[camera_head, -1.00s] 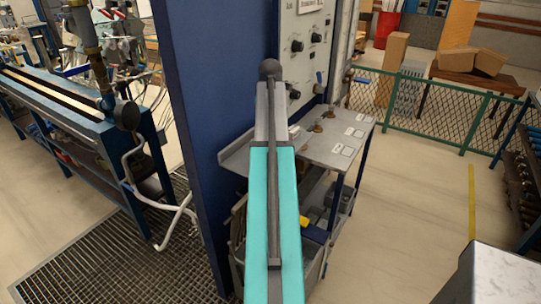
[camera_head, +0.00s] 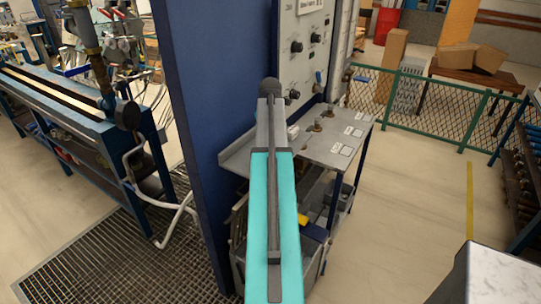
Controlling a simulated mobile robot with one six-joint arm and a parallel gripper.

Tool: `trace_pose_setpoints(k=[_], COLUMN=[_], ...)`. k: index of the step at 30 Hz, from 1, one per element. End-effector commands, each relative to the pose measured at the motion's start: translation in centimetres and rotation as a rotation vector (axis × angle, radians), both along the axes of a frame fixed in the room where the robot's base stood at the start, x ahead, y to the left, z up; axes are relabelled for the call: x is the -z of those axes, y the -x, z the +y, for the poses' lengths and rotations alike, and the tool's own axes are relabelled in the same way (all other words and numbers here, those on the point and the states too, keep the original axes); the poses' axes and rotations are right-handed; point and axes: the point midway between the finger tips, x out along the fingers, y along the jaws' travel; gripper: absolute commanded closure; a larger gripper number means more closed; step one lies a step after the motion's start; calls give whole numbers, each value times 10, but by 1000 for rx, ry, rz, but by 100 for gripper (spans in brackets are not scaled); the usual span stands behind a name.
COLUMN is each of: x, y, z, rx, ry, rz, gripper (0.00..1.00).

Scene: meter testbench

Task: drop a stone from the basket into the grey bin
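My turquoise arm link rises through the lower middle of the view and ends in a dark rounded joint. My gripper is not visible, so I cannot see its fingers or anything in them. A grey bin-like container (camera_head: 237,270) stands low by the bench, largely hidden behind my arm. Its contents are not clear. I see no basket and no stone that I can make out.
A grey metal bench (camera_head: 335,147) with a control panel (camera_head: 301,60) stands behind my arm. A tall blue panel (camera_head: 205,120) is close on the left. A grey box with a pale top (camera_head: 500,275) is at lower right. Floor is clear beyond the bench's right side.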

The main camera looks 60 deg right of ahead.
Motion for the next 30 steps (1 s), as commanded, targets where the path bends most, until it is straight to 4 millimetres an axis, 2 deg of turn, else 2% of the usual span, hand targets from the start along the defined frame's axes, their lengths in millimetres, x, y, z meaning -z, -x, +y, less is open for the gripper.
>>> trace_pose_setpoints(k=[11, 14, 19, 21, 30], x=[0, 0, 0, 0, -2], y=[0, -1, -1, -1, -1], z=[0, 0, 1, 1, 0], rx=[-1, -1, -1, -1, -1], ry=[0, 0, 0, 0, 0], rz=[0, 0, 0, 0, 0], gripper=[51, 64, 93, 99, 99])
